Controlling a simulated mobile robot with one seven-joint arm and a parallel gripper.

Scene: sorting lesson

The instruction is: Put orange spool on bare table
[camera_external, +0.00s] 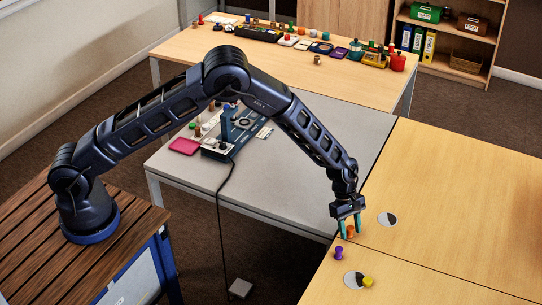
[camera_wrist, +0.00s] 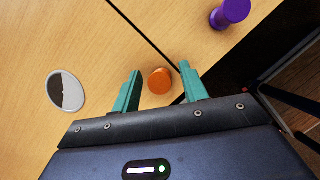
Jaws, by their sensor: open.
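The orange spool (camera_external: 350,231) stands on the right-hand wooden table (camera_external: 450,190) near its left edge, close to the seam between two table tops. In the wrist view the orange spool (camera_wrist: 160,80) shows its round top between my fingers. My gripper (camera_external: 350,226) is open, with its teal fingertips on either side of the spool. In the wrist view my gripper (camera_wrist: 158,82) has a visible gap between each finger and the spool. I cannot tell how far down the fingers reach beside it.
A purple spool (camera_external: 339,253) stands close by; it also shows in the wrist view (camera_wrist: 230,13). A yellow spool (camera_external: 367,282) stands at the edge of a round two-tone disc (camera_external: 352,280). Another such disc (camera_external: 387,219) lies bare. The table's right side is clear.

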